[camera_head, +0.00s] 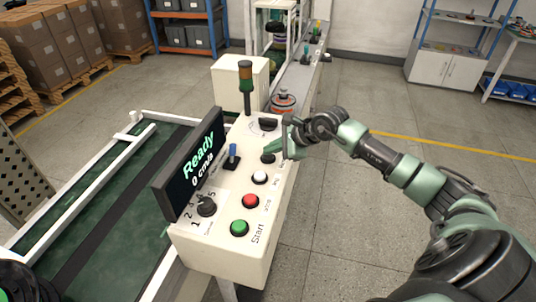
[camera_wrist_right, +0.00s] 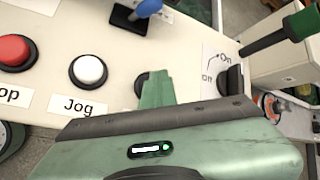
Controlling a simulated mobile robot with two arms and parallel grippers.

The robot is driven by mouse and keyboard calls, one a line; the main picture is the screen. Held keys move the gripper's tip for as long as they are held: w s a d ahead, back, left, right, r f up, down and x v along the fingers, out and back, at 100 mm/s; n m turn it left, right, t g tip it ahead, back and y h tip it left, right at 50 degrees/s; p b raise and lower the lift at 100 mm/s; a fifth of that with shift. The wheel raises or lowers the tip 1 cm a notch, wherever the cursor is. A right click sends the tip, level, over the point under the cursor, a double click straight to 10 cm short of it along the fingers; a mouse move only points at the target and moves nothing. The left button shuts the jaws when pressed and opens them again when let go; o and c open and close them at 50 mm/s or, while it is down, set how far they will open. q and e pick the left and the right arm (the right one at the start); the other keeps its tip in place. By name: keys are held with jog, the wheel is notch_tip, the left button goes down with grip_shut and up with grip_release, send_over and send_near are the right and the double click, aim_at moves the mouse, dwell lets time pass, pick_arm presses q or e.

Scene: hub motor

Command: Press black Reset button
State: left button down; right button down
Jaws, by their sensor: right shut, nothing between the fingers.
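The black Reset button (camera_head: 267,158) sits on the sloping white control panel (camera_head: 225,185), between the white Jog button (camera_head: 259,177) and the black On/Off switch (camera_head: 267,125). My right gripper (camera_head: 288,147) is shut and empty, at the panel's right edge, just right of the Reset button. In the right wrist view the shut green fingers (camera_wrist_right: 157,88) stand over the panel and hide most of the black Reset button (camera_wrist_right: 139,84). I cannot tell whether the fingers touch it.
Red (camera_head: 250,201) and green (camera_head: 239,228) buttons lie nearer on the panel. A blue-topped lever (camera_head: 232,155) and a screen (camera_head: 187,165) reading "Ready" stand left. A signal tower (camera_head: 246,85) rises behind. A green conveyor (camera_head: 90,205) runs at left.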

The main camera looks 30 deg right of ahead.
aim_at(271, 156)
jog(key=shift+r, duration=0.75)
jog(key=shift+r+p, duration=1.3)
jog(key=shift+r, duration=1.2)
jog(key=shift+f, duration=0.1)
